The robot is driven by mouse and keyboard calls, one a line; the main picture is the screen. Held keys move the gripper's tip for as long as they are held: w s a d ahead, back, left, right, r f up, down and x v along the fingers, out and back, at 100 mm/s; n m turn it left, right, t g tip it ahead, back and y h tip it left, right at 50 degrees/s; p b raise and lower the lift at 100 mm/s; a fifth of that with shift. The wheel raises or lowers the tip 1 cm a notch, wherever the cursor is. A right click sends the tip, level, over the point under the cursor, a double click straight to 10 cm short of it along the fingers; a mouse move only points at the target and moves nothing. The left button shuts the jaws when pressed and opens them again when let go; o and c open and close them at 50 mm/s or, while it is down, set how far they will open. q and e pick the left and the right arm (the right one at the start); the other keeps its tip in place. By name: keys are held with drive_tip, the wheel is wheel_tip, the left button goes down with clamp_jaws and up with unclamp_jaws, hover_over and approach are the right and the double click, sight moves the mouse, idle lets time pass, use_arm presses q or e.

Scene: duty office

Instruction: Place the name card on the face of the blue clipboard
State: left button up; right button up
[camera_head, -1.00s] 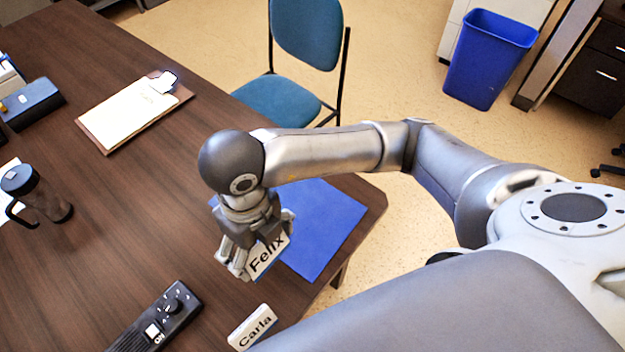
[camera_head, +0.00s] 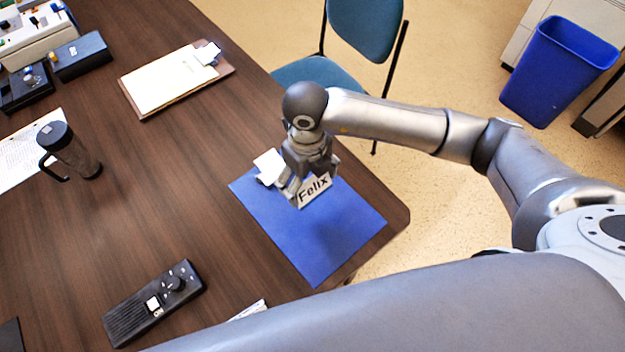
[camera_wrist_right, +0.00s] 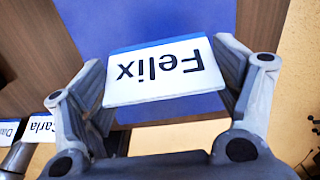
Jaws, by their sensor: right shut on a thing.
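The name card (camera_head: 314,189) is white with "Felix" in black and has a blue edge. My right gripper (camera_head: 303,190) is shut on it, with one finger at each end of the card in the right wrist view (camera_wrist_right: 155,75). The blue clipboard (camera_head: 310,240) lies on the table near its right corner, with a pale clip (camera_head: 270,166) at its far left end. The gripper and card are over the far part of the clipboard and hide some of it. I cannot tell the gap between card and clipboard. My left gripper is not in view.
A black device with a knob (camera_head: 153,303) lies left of the clipboard. A brown clipboard with paper (camera_head: 170,80) and a dark mug (camera_head: 72,150) are farther off. In the right wrist view, a "Carla" card (camera_wrist_right: 42,124) stands at the left.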

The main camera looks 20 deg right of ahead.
sight(312, 184)
drive_tip(key=shift+w+d+f, duration=0.3)
drive_tip(key=shift+w+f, duration=0.05)
drive_tip(key=shift+f, duration=0.2)
drive_tip(key=shift+w+d+f, duration=0.25)
drive_tip(key=shift+w+f, duration=0.1)
drive_tip(key=shift+f, duration=0.2)
drive_tip(key=f, duration=0.1)
drive_tip(key=f+p, duration=0.1)
drive_tip(key=f, duration=0.1)
drive_tip(key=shift+w+d+f, duration=0.25)
drive_tip(key=shift+w+f, duration=0.05)
drive_tip(key=shift+f, duration=0.05)
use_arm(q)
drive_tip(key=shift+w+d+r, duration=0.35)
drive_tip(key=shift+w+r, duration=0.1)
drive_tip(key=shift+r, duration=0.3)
use_arm(e)
drive_tip(key=shift+f, duration=0.2)
drive_tip(key=o, duration=0.6)
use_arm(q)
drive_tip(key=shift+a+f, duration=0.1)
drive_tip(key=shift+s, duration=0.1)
use_arm(e)
drive_tip(key=shift+r, duration=0.15)
